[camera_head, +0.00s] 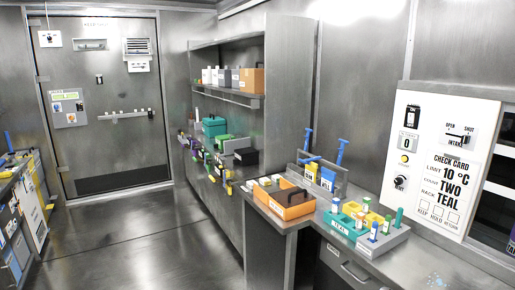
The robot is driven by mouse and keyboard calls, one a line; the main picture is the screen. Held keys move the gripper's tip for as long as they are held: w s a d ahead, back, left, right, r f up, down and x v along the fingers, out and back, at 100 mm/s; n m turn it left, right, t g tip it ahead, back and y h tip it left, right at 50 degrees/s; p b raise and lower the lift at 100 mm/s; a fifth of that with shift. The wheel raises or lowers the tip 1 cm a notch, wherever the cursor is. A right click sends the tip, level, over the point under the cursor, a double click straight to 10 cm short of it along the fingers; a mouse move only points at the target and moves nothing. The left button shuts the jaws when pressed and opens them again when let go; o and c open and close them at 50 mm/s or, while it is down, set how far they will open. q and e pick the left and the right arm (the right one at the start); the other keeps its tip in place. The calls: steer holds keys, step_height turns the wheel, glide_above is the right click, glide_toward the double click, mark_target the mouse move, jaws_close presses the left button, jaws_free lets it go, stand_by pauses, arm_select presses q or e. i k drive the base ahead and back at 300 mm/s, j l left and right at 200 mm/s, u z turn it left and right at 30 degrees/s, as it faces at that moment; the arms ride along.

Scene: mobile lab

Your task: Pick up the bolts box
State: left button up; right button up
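I cannot read the word bolts on any box. An orange open box (290,211) with a dark handle stands on the right-hand bench. On the shelf unit's upper shelf stand an orange-brown box (252,81) and smaller white and grey boxes (221,77). A teal box (213,127) and a black box (246,156) are on the lower level. Their labels are too small to read. Neither of my grippers shows in the head view.
The bench (420,262) also holds a grey rack (392,238) with coloured tubes and a grey caddy (345,190) with blue-handled tools. A control panel (441,162) is on the right wall. Open floor (140,235) leads to a closed door (105,150). Cluttered counter (18,225) at left.

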mark_target(244, 157)
steer(key=i+j+z, duration=0.2)
steer(key=i+j, duration=0.25)
steer(key=i+j+z, duration=0.2)
steer(key=i+j, duration=0.2)
steer(key=i+j+z, duration=0.25)
steer(key=i+j, duration=0.15)
steer(key=j, duration=0.3)
steer(key=i+j, duration=0.2)
steer(key=j, duration=0.2)
steer(key=i+j, duration=0.45)
steer(key=j, duration=0.3)
steer(key=i+j, duration=0.25)
steer(key=j, duration=0.15)
steer(key=i+j, duration=0.2)
steer(key=j, duration=0.15)
steer(key=i+j, duration=0.25)
steer(key=j, duration=0.15)
